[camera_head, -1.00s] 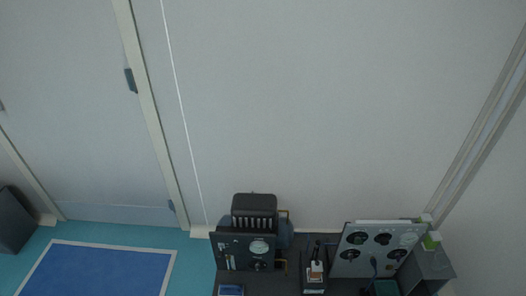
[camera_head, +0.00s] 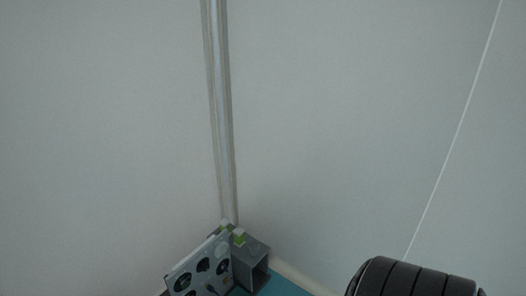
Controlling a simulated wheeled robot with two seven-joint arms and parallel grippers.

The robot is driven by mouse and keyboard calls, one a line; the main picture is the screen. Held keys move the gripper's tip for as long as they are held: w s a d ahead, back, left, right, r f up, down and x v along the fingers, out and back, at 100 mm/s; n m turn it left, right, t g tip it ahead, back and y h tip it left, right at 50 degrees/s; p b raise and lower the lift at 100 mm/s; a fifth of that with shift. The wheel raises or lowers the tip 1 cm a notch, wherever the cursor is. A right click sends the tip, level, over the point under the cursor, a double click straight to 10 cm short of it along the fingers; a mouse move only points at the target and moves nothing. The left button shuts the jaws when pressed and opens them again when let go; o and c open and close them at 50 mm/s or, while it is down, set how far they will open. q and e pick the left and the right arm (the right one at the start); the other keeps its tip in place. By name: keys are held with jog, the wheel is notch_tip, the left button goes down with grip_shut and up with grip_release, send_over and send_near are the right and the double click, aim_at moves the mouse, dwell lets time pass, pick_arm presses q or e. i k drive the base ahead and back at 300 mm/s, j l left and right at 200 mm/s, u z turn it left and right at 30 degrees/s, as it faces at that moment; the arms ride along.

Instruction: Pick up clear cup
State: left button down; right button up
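No clear cup is visible in this view. Neither of my grippers is in view. The head camera looks at a room corner, mostly bare wall.
A light panel with round dark dials (camera_head: 203,265) stands at the bottom, left of centre. A grey open-fronted box (camera_head: 250,262) with small green and white items on top adjoins it. A black ribbed object (camera_head: 415,279) is cut off at the bottom right. Teal floor (camera_head: 285,286) shows between them.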

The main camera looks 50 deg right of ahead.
aim_at(254, 245)
jog(key=z, duration=1.5)
